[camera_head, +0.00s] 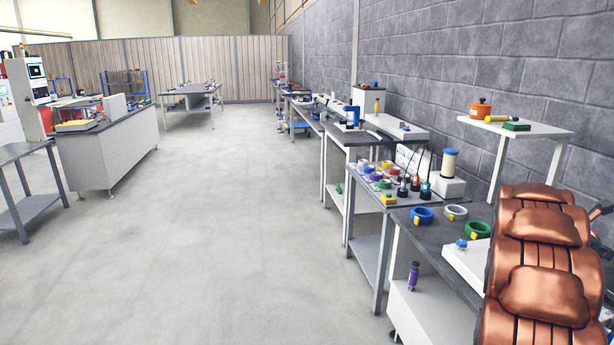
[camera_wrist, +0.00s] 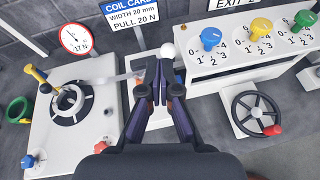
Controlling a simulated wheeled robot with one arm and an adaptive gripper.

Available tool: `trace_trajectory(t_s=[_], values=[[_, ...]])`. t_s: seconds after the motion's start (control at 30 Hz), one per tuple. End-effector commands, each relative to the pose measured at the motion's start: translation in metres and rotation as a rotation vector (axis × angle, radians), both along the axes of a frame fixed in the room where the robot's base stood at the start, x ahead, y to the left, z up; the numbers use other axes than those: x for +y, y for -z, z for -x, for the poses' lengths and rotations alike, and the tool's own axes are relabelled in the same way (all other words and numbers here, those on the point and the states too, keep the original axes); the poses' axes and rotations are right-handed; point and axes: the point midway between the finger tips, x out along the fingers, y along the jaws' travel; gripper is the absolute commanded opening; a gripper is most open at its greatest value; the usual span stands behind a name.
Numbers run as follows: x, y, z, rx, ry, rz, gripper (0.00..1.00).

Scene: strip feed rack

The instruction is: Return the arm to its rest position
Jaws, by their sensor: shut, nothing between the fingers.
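My gripper (camera_wrist: 157,88) shows in the wrist view, its two dark fingers brought together at the tips with nothing held between them. The fingertips are in front of a grey-and-white plate and just below a white ball (camera_wrist: 167,50); I cannot tell whether they touch anything. In the head view my copper-coloured arm fills the lower right, over the near bench (camera_head: 425,240); my gripper is hidden there.
In the wrist view, a white crank unit (camera_wrist: 45,150) stands left, a dial gauge (camera_wrist: 75,38) above it. A panel with blue, yellow and green knobs (camera_wrist: 210,38) and a black handwheel (camera_wrist: 258,113) are right. In the head view, open floor (camera_head: 220,220) lies left of the benches.

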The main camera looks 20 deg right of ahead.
Motion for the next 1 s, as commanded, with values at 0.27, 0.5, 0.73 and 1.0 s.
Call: trace_trajectory(t_s=[0.27, 0.5, 0.73, 1.0], values=[[0.076, -0.002, -0.02, -0.216, 0.079, -0.05, 0.0], [0.187, 0.013, -0.029, -0.484, 0.226, -0.16, 0.0], [0.298, 0.032, -0.023, -0.689, 0.39, -0.292, 0.0], [0.43, 0.06, 0.007, -0.836, 0.616, -0.456, 0.0]])
